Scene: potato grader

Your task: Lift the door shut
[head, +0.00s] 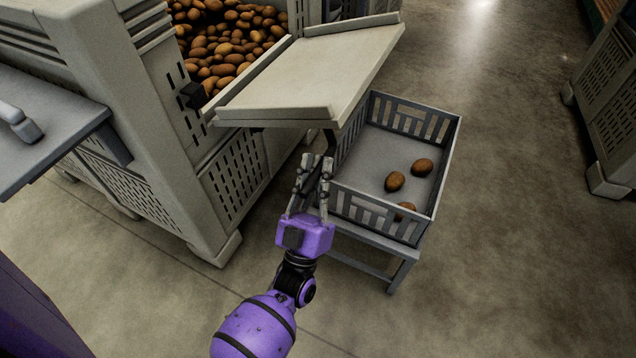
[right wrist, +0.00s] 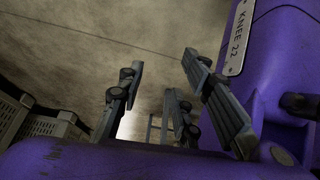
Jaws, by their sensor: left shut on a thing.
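The door (head: 310,72) is a pale grey panel with raised side edges, hinged on the side of the large potato bin (head: 160,130). It sticks outward, tilted and close to level, leaving the bin's opening uncovered. My left gripper (head: 318,164) is under the door's outer near corner, its fingers shut around a dark bar (head: 329,142) that hangs from the door's underside; the grip itself is partly hidden. My right gripper (right wrist: 152,85) shows only in the right wrist view, its fingers spread apart with nothing between them.
Many potatoes (head: 222,42) lie in the bin behind the door. A grey slatted crate (head: 449,150) with a few potatoes stands on a low stand (head: 372,258), below and right of the door. A grey ledge (head: 50,125) juts in at left.

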